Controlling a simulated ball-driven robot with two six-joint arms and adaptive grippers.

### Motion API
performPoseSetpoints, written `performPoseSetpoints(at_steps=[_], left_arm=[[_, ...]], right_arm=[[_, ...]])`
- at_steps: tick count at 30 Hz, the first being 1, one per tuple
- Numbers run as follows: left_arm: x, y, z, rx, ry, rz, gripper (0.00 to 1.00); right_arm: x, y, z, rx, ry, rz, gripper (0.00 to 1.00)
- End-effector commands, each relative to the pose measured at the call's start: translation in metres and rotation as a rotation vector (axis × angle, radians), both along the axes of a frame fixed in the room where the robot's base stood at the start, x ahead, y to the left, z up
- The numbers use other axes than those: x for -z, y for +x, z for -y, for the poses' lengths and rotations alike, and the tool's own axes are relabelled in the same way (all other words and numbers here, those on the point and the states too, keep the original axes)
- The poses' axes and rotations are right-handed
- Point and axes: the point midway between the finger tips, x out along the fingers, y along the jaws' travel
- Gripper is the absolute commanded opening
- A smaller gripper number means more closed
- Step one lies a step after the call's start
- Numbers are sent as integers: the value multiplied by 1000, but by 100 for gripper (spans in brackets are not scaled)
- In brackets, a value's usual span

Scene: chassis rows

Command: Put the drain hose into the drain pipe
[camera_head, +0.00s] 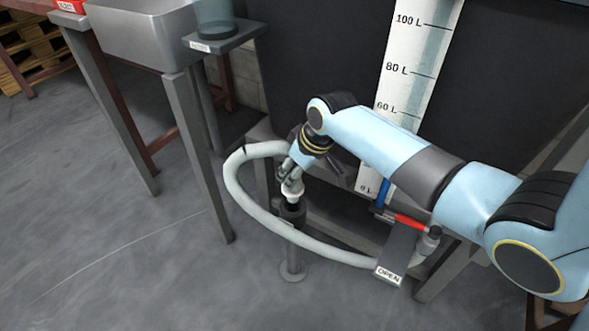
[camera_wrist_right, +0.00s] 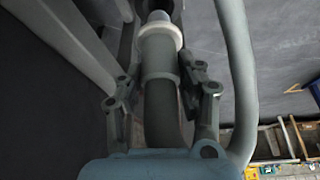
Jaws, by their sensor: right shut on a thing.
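The drain hose (camera_head: 240,197) is pale grey-green and loops from the valve at the right, round to the left, and back to my right gripper (camera_head: 292,184). That gripper is shut on the hose close to its end, pointing down. In the right wrist view the fingers of my right gripper (camera_wrist_right: 160,92) flank the hose (camera_wrist_right: 158,58), with a white collar beyond them. The drain pipe (camera_head: 291,213) stands upright with a dark top and a round foot on the floor. The hose's end is right at the pipe's top; I cannot tell whether it is inside. My left gripper is out of view.
A valve with a red handle (camera_head: 407,220) and an "OPEN" plate (camera_head: 389,274) is at the hose's other end. A tank with a litre scale (camera_head: 414,60) stands behind. A steel sink (camera_head: 145,35) on legs is at the left.

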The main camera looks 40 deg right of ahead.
Motion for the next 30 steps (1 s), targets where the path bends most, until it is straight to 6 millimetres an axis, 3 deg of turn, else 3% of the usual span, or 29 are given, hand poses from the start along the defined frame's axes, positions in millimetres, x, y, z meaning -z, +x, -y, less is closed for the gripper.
performPoseSetpoints(at_steps=[30], left_arm=[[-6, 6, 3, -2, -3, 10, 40]], right_arm=[[0, 1, 0, 0, 0, 1, 0]])
